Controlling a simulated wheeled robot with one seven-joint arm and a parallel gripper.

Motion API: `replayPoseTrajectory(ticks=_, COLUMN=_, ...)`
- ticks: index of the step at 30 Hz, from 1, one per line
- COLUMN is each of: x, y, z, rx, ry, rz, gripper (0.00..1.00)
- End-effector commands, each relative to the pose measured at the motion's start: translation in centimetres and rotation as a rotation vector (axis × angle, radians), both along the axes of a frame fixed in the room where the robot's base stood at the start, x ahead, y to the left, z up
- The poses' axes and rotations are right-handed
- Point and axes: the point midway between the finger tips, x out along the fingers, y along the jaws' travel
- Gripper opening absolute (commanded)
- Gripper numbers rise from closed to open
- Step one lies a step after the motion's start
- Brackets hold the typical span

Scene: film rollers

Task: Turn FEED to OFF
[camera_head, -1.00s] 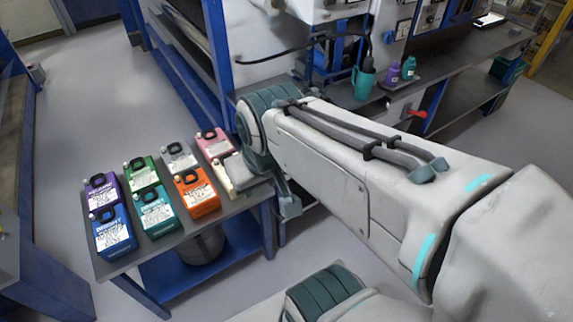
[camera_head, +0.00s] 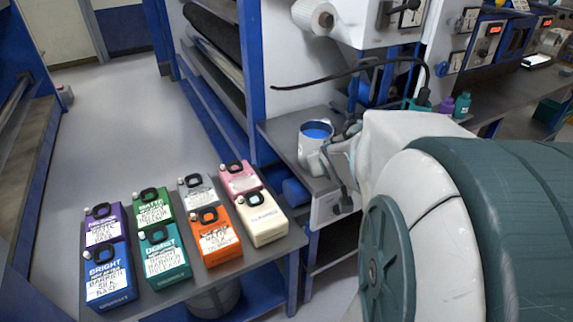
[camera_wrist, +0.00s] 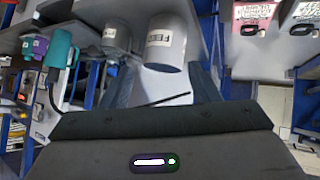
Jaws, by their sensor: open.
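I cannot read the word FEED or OFF in either view. A black lever switch (camera_head: 385,14) sits beside a square gauge (camera_head: 411,13) on the white machine front at the top of the head view. I cannot tell whether it is the FEED control or how it is set. My gripper (camera_head: 340,165) is open, just right of a pot with blue contents (camera_head: 316,135) and well below the lever switch. My own arm hides part of it.
Several coloured jugs (camera_head: 165,255) stand on a low bench at the left. More gauges and a red display (camera_head: 493,30) lie right.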

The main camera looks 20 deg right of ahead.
Motion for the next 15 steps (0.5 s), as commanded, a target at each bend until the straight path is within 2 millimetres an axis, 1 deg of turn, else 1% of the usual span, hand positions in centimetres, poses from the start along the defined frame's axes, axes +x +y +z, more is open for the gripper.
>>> replayPoseTrajectory(ticks=1, x=0.5, y=-2.0, z=-3.5, rx=-0.013, ry=-0.034, rz=-0.009, gripper=0.55)
replayPoseTrajectory(ticks=3, x=1.2, y=-4.1, z=-5.8, rx=-0.029, ry=-0.088, rz=0.003, gripper=0.55)
replayPoseTrajectory(ticks=5, x=1.6, y=-5.7, z=-7.8, rx=-0.035, ry=-0.135, rz=0.017, gripper=0.55)
replayPoseTrajectory(ticks=6, x=1.8, y=-6.7, z=-9.3, rx=-0.036, ry=-0.166, rz=0.029, gripper=0.55)
replayPoseTrajectory(ticks=8, x=1.9, y=-8.0, z=-11.4, rx=-0.03, ry=-0.212, rz=0.049, gripper=0.55)
replayPoseTrajectory(ticks=12, x=1.5, y=-10.5, z=-16.7, rx=0.013, ry=-0.32, rz=0.106, gripper=0.55)
replayPoseTrajectory(ticks=14, x=1.0, y=-11.3, z=-18.9, rx=0.042, ry=-0.369, rz=0.132, gripper=0.55)
replayPoseTrajectory(ticks=15, x=0.5, y=-11.7, z=-20.4, rx=0.066, ry=-0.402, rz=0.151, gripper=0.55)
